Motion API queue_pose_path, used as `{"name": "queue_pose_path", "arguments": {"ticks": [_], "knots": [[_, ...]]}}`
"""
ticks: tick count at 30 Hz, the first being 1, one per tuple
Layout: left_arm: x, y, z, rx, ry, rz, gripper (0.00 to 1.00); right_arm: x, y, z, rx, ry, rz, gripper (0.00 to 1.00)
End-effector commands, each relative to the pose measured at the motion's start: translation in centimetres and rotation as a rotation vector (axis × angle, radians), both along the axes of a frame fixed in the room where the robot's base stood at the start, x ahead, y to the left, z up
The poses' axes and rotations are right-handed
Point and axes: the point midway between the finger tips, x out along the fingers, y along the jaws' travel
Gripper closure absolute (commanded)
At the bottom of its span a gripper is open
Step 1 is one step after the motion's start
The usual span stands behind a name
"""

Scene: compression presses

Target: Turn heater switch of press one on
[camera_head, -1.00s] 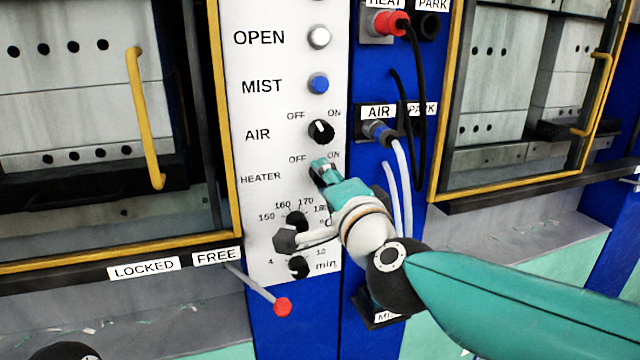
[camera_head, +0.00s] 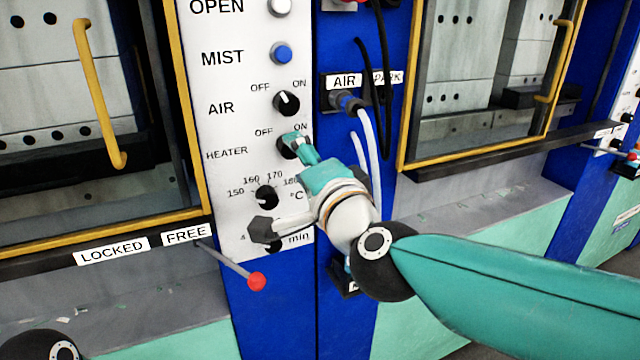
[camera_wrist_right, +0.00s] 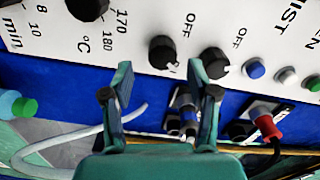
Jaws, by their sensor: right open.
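The heater switch of press one (camera_head: 285,152) is a black round knob on the white panel, labelled HEATER, mostly hidden by my right gripper in the head view. In the right wrist view the heater knob (camera_wrist_right: 162,50) shows just beyond the gap between my fingers. A white mark sits at its lower right edge there. My right gripper (camera_head: 297,146) is at this knob, and its open fingers (camera_wrist_right: 163,80) stand apart on either side of the knob's line. I cannot tell whether they touch it. My left gripper is not in view.
The black AIR knob (camera_head: 286,103) is just above the heater knob, with the blue MIST button (camera_head: 282,53) higher. The temperature dial (camera_head: 265,197) is below. Hoses and cables hang at the right. A red-tipped lever (camera_head: 256,281) sticks out at lower left.

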Motion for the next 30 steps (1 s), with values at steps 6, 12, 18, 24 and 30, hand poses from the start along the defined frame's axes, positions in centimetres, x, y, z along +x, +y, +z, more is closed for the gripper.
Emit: {"name": "queue_pose_path", "arguments": {"ticks": [6, 12, 18, 24, 30], "knots": [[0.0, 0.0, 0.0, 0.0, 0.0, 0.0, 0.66, -4.5, -1.4, 0.0, 0.001, -0.002, 0.003, 0.41], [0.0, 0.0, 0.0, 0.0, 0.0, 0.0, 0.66, -7.5, -2.3, 0.0, 0.001, 0.0, 0.002, 0.41], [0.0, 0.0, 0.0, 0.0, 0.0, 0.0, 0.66, -8.8, -2.7, -0.2, 0.0, 0.003, 0.001, 0.41], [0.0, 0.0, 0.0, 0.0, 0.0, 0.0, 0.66, -8.8, -2.8, -0.2, -0.001, 0.003, 0.001, 0.41], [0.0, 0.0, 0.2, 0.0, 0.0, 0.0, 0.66, -8.3, -2.7, -0.9, -0.026, 0.015, -0.001, 0.41]]}}
